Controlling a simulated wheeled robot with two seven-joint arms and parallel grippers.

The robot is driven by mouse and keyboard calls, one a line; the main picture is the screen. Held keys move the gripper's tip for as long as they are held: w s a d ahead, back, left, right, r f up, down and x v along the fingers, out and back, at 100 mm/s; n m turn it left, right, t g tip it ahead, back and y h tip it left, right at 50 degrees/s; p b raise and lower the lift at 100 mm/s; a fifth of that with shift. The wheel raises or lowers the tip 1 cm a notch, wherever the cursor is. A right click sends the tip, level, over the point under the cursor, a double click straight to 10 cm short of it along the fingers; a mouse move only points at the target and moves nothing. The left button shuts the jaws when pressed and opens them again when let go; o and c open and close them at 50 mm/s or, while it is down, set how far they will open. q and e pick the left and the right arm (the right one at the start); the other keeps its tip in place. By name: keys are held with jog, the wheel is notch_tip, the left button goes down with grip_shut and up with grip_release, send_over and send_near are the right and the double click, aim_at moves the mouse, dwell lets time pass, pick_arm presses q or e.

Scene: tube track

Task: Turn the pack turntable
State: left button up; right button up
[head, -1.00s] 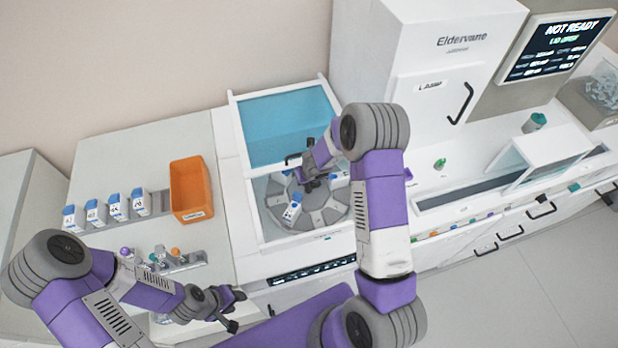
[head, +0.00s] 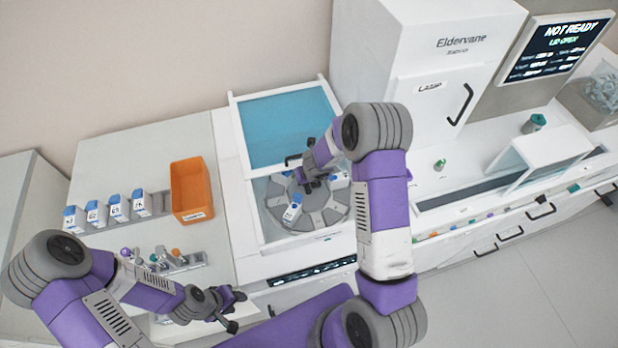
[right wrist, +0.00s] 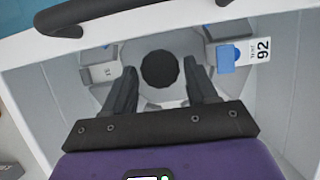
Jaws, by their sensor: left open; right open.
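The pack turntable (head: 326,216) is a grey segmented disc inside a white bay with its blue-windowed lid (head: 285,125) raised. Two white packs with blue caps show on it: one at the front (head: 292,213) and one at the right (head: 339,181). My right gripper (head: 313,184) is over the turntable's middle. In the right wrist view its two fingers (right wrist: 162,90) are apart, on either side of a dark round knob (right wrist: 160,69); I cannot tell if they touch it. A pack labelled 92 (right wrist: 232,56) is beside it. My left gripper (head: 236,307) is open and empty, near the counter's front edge.
Several blue-capped packs (head: 117,207) stand in a row on the left counter, beside an orange bin (head: 191,190). A small rack with coloured caps (head: 165,260) lies in front. The screen (head: 555,48) reads NOT READY, LID OPEN. The bay's white walls surround my right gripper.

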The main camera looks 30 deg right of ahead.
jog(key=p+v, duration=0.2)
jog(key=v, duration=0.4)
jog(key=shift+r, duration=0.35)
jog(key=shift+s+f, duration=0.1)
jog(key=shift+s, duration=0.05)
